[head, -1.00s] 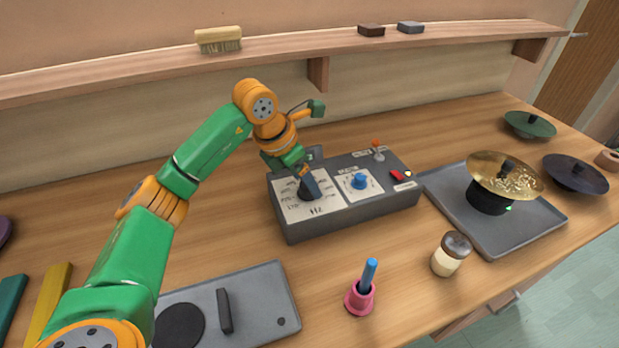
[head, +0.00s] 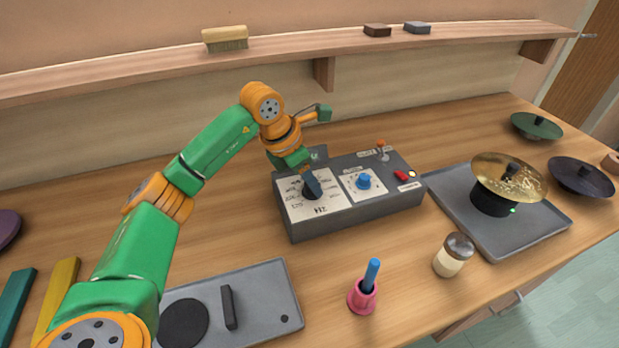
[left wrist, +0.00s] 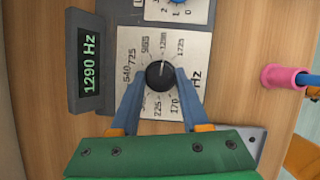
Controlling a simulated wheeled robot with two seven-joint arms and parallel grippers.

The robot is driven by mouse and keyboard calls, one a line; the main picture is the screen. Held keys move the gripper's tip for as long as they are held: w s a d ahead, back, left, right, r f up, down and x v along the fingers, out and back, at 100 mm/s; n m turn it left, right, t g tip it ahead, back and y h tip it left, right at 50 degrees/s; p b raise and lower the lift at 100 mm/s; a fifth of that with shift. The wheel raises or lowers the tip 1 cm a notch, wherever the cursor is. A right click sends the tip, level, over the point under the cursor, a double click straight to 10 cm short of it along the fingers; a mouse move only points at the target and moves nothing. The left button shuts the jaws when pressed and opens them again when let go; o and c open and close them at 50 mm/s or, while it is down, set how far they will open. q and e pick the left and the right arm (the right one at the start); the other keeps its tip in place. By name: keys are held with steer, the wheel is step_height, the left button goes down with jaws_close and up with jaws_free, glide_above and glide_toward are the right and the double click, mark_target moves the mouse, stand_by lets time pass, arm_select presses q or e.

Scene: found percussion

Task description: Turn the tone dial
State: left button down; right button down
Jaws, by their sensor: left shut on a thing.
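The tone dial is a round black knob on a white Hz scale plate (head: 325,205) of the grey control box (head: 380,216). In the left wrist view the dial (left wrist: 159,73) points up toward the 1290 mark, and the display (left wrist: 90,68) reads 1290 Hz in green. My left gripper (head: 311,184) is shut on the dial from above. In the left wrist view its two blue fingers (left wrist: 160,80) sit at either side of the knob. The fingers partly hide the dial in the head view. My right gripper is not in view.
A blue knob (head: 364,181), a red switch (head: 400,175) and an orange-tipped lever (head: 381,146) are on the same box. A grey tray (head: 455,208) with a brass cymbal (head: 490,172) stands right. A jar (head: 453,254) and pink holder (head: 362,297) stand in front.

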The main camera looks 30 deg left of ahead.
arm_select(q)
steer(key=shift+w+m+g+h+p, duration=0.1)
steer(key=shift+m+g+h+p, duration=0.35)
steer(key=shift+m, duration=0.75)
steer(key=shift+m+g+h+p, duration=0.2)
steer(key=shift+m+p, duration=0.4)
steer(key=shift+m, duration=0.6)
steer(key=shift+c, duration=1.9)
jaws_free()
steer(key=b+v, duration=0.1)
steer(key=v, duration=0.6)
steer(key=shift+a, duration=0.1)
